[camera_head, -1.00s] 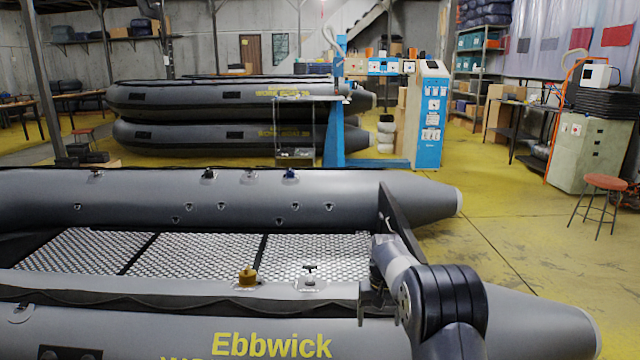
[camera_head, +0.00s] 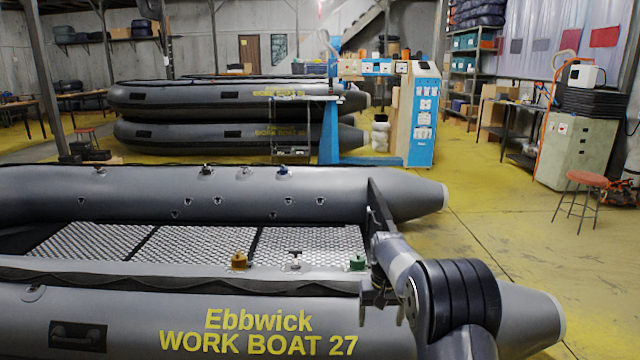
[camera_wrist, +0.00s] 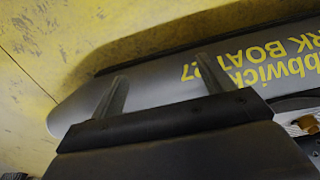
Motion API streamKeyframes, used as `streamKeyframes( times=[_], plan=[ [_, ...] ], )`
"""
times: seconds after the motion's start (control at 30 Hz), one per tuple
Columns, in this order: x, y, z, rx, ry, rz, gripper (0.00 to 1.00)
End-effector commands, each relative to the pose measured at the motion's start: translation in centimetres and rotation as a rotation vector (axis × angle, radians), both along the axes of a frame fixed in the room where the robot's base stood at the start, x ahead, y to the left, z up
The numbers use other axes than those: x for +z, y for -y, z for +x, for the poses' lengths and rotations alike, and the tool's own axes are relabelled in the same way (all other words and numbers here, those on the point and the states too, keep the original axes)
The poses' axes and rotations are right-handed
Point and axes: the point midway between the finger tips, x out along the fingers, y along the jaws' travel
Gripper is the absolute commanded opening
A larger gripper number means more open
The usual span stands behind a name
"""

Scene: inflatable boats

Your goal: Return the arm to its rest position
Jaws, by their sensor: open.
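My arm (camera_head: 455,305) rises at the lower right in the head view, in front of the near grey inflatable boat (camera_head: 120,300) marked "Ebbwick WORK BOAT 27". My gripper (camera_head: 382,300) hangs by the boat's near tube, small and partly hidden by my own links. In the wrist view, the two fingers of my gripper (camera_wrist: 162,68) stand well apart with nothing between them. The boat's side with its yellow lettering (camera_wrist: 250,60) lies beyond them, and I cannot tell how far off. The yellow floor shows at the left.
Stacked boats (camera_head: 220,135), a blue stand (camera_head: 330,125) and a blue-white cabinet (camera_head: 424,120) stand behind. A red stool (camera_head: 585,182) is at right, with open yellow floor before it.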

Motion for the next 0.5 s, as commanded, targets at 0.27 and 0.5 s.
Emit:
streamKeyframes(
  times=[0.27, 0.5],
  plan=[
    [5.2, 0.0, -3.1, -0.001, 0.019, 0.001, 0.76],
    [8.7, 0.0, -5.9, -0.001, 0.033, 0.003, 0.76]
  ],
)
